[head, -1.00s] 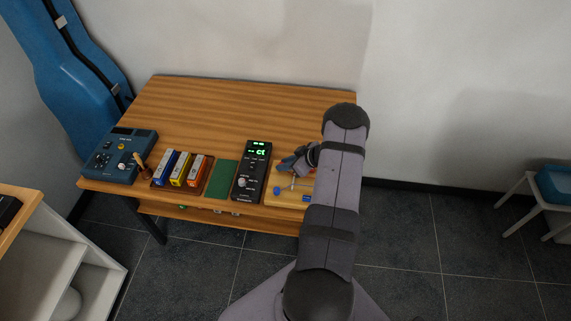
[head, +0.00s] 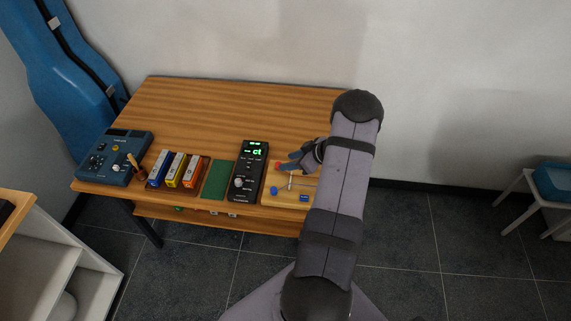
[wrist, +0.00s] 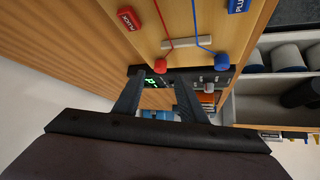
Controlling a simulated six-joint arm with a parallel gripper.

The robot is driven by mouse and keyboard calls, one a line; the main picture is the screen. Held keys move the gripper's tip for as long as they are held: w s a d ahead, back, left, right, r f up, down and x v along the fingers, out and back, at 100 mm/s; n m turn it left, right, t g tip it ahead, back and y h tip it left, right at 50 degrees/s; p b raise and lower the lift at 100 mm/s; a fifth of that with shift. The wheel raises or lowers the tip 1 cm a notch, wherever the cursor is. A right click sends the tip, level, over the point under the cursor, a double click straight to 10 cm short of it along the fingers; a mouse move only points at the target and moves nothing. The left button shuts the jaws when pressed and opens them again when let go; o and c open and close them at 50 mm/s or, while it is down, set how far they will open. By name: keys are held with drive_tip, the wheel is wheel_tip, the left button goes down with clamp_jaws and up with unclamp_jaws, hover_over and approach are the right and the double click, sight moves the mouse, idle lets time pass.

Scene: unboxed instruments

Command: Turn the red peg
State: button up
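The red peg (wrist: 166,66) is a round knob at the near end of a red string on a light wooden board (wrist: 190,18). In the wrist view it lies just past my fingertips, about in line with the space between them. In the head view a red piece, probably this peg (head: 279,167), shows beside my gripper (head: 291,165). My gripper (wrist: 157,78) is open, its two dark fingers apart with nothing between them. I cannot tell whether a finger touches the peg. A blue peg (wrist: 221,61) on a blue string stands to the right.
A red PLUCK block (wrist: 129,19) and a blue PLUCK block (wrist: 239,5) sit on the board. A black tuner (head: 249,171) with a green display stands left of the board, beside a green mat (head: 218,180). The back of the table (head: 215,108) is clear.

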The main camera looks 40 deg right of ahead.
drive_tip(key=shift+v, duration=1.2)
drive_tip(key=w+a+r+h, duration=0.1)
drive_tip(key=w+r+h, duration=0.2)
drive_tip(key=w+r, duration=0.25)
drive_tip(key=s+a+r+m+g+h, duration=0.1)
drive_tip(key=a+r+m+g+h, duration=0.15)
drive_tip(key=a+r, duration=0.35)
drive_tip(key=s+a+r+m+g+y+b, duration=0.1)
drive_tip(key=s+a+g, duration=0.2)
drive_tip(key=s+a, duration=0.9)
drive_tip(key=s+a+r+m+g+y, duration=0.1)
drive_tip(key=s+a+g+y, duration=0.15)
drive_tip(key=s+a, duration=0.9)
wheel_tip(320, 180, down, 53)
drive_tip(key=h+b, duration=0.1)
drive_tip(key=b, duration=5.1)
drive_tip(key=shift+s+d+r, duration=0.2)
drive_tip(key=shift+s+r, duration=0.05)
drive_tip(key=shift+r+n, duration=0.1)
drive_tip(key=shift+n, duration=0.15)
